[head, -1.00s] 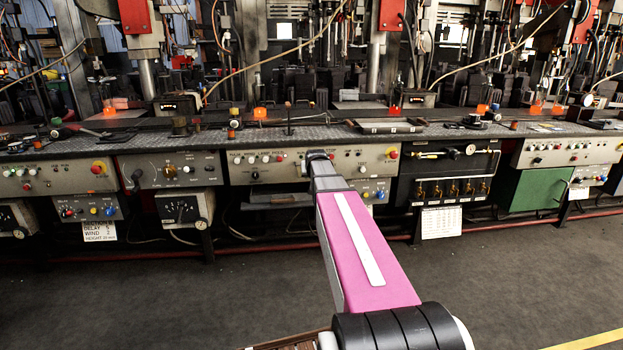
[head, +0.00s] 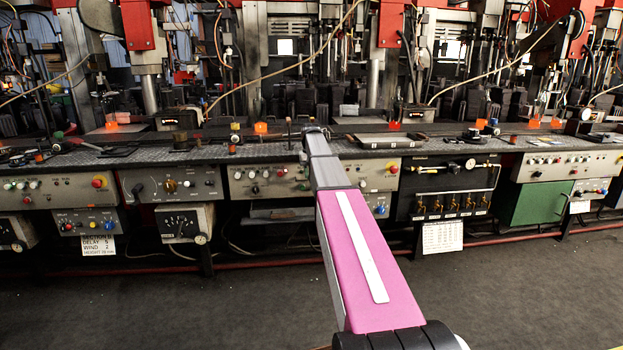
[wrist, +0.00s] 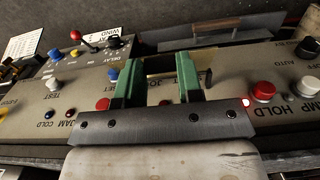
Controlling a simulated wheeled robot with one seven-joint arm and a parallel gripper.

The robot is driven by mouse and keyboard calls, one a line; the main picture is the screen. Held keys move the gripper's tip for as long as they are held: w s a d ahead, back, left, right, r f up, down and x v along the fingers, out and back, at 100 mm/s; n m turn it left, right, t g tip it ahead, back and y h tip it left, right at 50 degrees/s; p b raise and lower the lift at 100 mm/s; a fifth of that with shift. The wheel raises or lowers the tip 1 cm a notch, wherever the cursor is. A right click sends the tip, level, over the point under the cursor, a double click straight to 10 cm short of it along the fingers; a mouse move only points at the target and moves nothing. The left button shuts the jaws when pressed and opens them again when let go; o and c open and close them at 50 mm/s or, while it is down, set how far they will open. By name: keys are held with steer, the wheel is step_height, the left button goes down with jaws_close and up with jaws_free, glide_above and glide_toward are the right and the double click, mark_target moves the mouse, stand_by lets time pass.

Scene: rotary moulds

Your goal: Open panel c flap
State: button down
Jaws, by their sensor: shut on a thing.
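In the head view my gripper (head: 312,135) is at the top of the middle grey control panel (head: 250,180), near the bench's front edge. My arm covers part of this panel, and the flap cannot be made out there. In the wrist view my gripper's two green fingers (wrist: 158,68) stand a little apart, shut on a tan piece (wrist: 160,65) between them, which I take to be the panel c flap.
A lower box with a red-topped lever (wrist: 77,36) lies beyond. Machinery stands behind the bench; the floor (head: 480,290) in front is clear.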

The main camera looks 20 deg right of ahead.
steer(key=shift+w+d+r+g, duration=0.1)
steer(key=shift+w+r+g, duration=0.2)
steer(key=shift+w+g, duration=0.3)
steer(key=shift+s, duration=0.1)
steer(key=c, duration=0.8)
jaws_free()
steer(key=shift+o, duration=0.2)
steer(key=shift+r, duration=0.1)
step_height(320, 180, up, 7)
steer(key=w, duration=0.1)
steer(key=shift+r, duration=0.15)
steer(key=shift+w+d, duration=0.1)
steer(key=shift+c, duration=0.3)
